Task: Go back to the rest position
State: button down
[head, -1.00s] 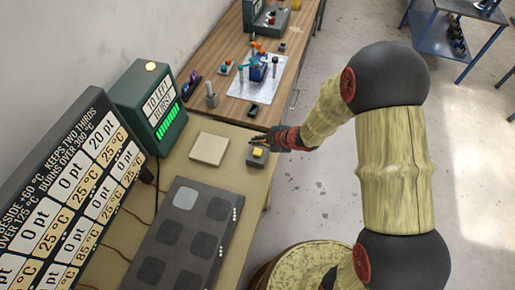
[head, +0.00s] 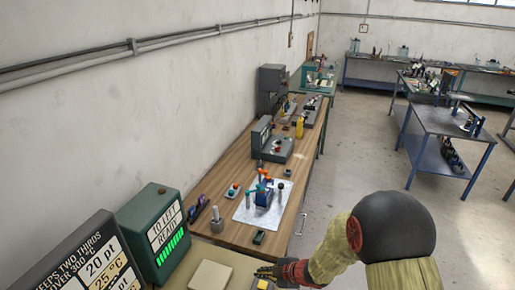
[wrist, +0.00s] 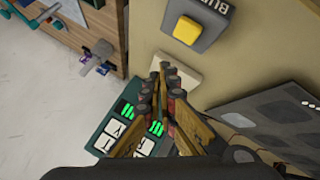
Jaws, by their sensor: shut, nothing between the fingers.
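My gripper (head: 270,272) is at the lower middle of the head view, over the near bench beside the yellow button. In the wrist view my gripper (wrist: 164,72) shows its fingers shut together with nothing between them. The button (wrist: 189,30) is a yellow square on a dark grey box, apart from the fingers. In the head view only part of the button (head: 263,284) shows at the bottom edge. My arm is bent, with a dark elbow at the lower right.
A pale square pad (head: 210,275) lies left of my gripper. A green display box (head: 155,235) and a large dark sign (head: 90,265) stand along the wall. A wooden bench (head: 235,190) with a white sheet and small parts lies beyond. Open floor (head: 350,165) is on the right.

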jog(key=s+d+f+m+h, duration=0.2)
jog(key=d+f+m+h, duration=0.25)
jog(key=d, duration=0.45)
jog(key=s+d+r+m+g+h+b, duration=0.1)
jog(key=s+d+r+m+h, duration=0.15)
jog(key=d+r, duration=0.2)
jog(key=s+d+r+m+g+h+b, duration=0.1)
jog(key=s+d+r+m+h+b, duration=0.1)
jog(key=s+d+r+m, duration=0.3)
jog(key=s+a+r+m+t+y+b, duration=0.1)
jog(key=s+r+m+b, duration=0.2)
jog(key=s+r+b, duration=0.2)
jog(key=s+a+r+m+t+y+b, duration=0.1)
jog(key=s+r+m+b, duration=0.3)
jog(key=s, duration=0.8)
notch_tip(320, 180, up, 4)
jog(key=shift+s+b, duration=0.3)
jog(key=shift+b, duration=0.9)
jog(key=shift+w, duration=0.1)
